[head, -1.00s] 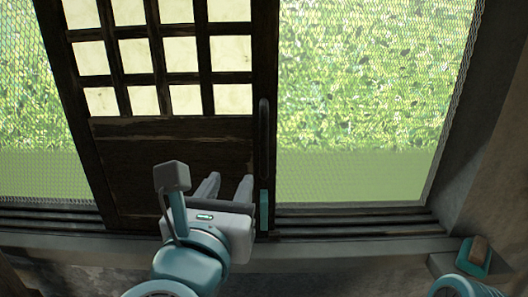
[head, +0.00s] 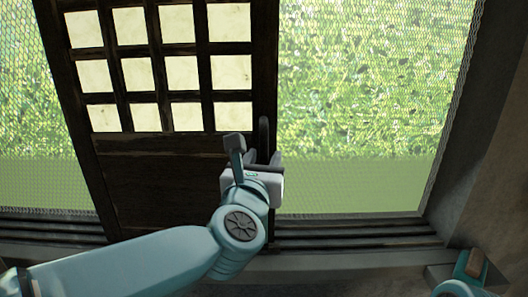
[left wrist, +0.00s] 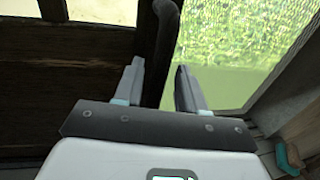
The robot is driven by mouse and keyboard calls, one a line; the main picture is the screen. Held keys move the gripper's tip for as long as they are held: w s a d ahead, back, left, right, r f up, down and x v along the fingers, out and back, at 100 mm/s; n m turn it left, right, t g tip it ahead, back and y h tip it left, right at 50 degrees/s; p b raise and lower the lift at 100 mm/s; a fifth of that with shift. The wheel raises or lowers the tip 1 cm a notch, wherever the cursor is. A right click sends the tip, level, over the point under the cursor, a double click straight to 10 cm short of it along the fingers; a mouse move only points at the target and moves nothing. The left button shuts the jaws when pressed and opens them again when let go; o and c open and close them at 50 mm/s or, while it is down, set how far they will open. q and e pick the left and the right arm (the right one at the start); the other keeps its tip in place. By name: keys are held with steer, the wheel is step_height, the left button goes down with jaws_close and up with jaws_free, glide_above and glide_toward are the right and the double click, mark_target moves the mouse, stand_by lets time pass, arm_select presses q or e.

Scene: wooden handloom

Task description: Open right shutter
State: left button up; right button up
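The shutter (head: 150,185) is a dark wooden panel with a grid of pale panes, standing upright in the left and middle of the head view. A dark vertical bar handle (head: 263,130) is on its right edge. The handle also shows in the left wrist view (left wrist: 160,40). My left gripper (head: 263,157) is at the lower part of the handle. In the left wrist view its two fingers (left wrist: 157,88) are apart, with the handle in the gap, nearer the left finger. I cannot tell whether they touch. My right gripper is not in view.
Wooden rails (head: 350,232) run along the sill below the shutter. Right of the shutter is an opening with mesh (head: 365,100) and greenery behind. A dark post (head: 460,165) bounds it.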

arm_select(q)
steer(key=shift+w, duration=0.6)
steer(key=shift+s, duration=0.15)
steer(key=shift+c, duration=0.7)
jaws_close()
steer(key=shift+d, duration=0.15)
